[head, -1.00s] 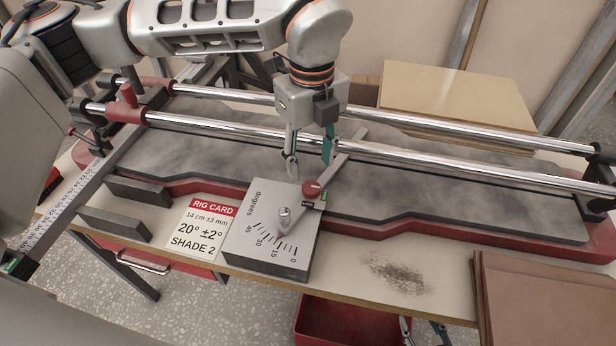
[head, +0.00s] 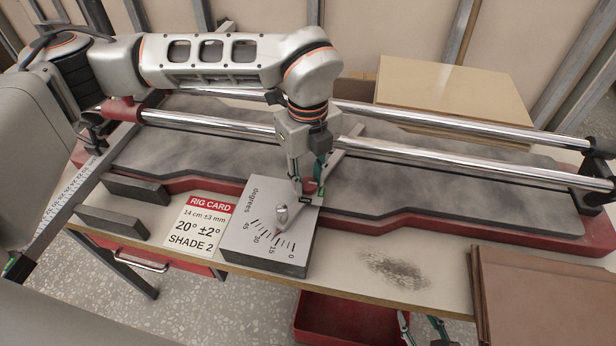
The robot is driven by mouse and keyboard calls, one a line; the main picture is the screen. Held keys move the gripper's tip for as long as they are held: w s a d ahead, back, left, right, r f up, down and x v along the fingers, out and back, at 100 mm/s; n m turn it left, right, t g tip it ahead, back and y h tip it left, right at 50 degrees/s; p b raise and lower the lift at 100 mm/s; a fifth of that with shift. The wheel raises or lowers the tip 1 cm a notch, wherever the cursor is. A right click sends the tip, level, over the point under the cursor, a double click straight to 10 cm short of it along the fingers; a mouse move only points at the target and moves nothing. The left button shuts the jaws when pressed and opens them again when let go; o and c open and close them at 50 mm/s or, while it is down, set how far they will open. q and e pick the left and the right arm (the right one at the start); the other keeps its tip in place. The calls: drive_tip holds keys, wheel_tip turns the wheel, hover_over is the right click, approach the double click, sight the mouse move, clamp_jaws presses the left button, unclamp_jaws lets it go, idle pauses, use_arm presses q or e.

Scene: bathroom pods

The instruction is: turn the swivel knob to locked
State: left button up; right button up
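The rig card (head: 196,222) lies left of the block. Two chrome rails (head: 430,158) run above the grey slab (head: 420,190) behind it. Brown tiles (head: 540,290) are stacked at the right. A red bin (head: 345,318) is below the front edge.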

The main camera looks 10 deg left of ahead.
use_arm(q)
drive_tip(key=shift+m, duration=0.3)
drive_tip(key=m, duration=0.3)
drive_tip(key=shift+r+m, duration=0.1)
drive_tip(key=shift+m, duration=0.3)
drive_tip(key=m, duration=0.4)
drive_tip(key=shift+m, duration=0.3)
drive_tip(key=m, duration=0.4)
drive_tip(key=shift+d, duration=0.1)
drive_tip(key=m, duration=0.4)
drive_tip(key=shift+m, duration=0.6)
drive_tip(key=o, duration=1.1)
